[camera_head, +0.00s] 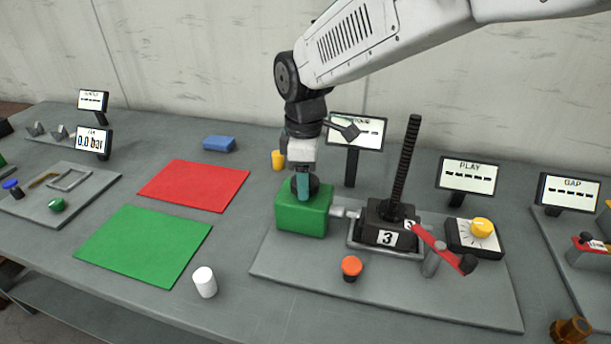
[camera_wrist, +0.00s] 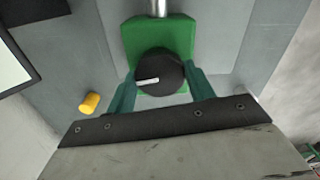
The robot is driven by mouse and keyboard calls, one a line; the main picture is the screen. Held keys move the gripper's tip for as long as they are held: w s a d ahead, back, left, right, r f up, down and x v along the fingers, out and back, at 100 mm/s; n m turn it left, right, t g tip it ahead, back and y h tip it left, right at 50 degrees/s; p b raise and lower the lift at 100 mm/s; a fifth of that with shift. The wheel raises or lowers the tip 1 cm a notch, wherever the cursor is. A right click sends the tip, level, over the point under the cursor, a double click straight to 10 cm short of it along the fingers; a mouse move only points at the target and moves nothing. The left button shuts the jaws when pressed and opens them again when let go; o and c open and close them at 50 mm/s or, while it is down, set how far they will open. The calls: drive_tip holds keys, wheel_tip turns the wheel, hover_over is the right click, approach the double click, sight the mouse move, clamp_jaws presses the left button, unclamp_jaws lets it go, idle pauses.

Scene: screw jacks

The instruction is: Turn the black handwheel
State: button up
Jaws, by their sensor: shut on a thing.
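The black handwheel (camera_wrist: 159,75) is a round black knob with a white pointer mark. It sits on top of the green box (camera_head: 301,218), which also shows in the wrist view (camera_wrist: 159,29). My gripper (camera_wrist: 160,85) points straight down from above, with one teal finger on each side of the handwheel, shut on it. In the head view my gripper (camera_head: 303,183) hides part of the handwheel. The white mark points to the left in the wrist view. A metal shaft joins the green box to the black screw jack (camera_head: 386,228) marked 3.
On the same grey plate stand an orange button (camera_head: 351,267), a red lever (camera_head: 438,247) and a yellow knob (camera_head: 481,227). The tall threaded rod (camera_head: 404,165) rises right of my gripper. A yellow cylinder (camera_head: 278,160) stands behind. Red (camera_head: 194,185) and green (camera_head: 144,244) mats lie left.

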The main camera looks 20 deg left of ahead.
drive_tip(key=m, duration=1.4)
drive_tip(key=shift+m, duration=0.3)
drive_tip(key=m, duration=0.5)
drive_tip(key=shift+r, duration=0.1)
drive_tip(key=m, duration=0.5)
drive_tip(key=shift+m, duration=0.4)
drive_tip(key=o, duration=1)
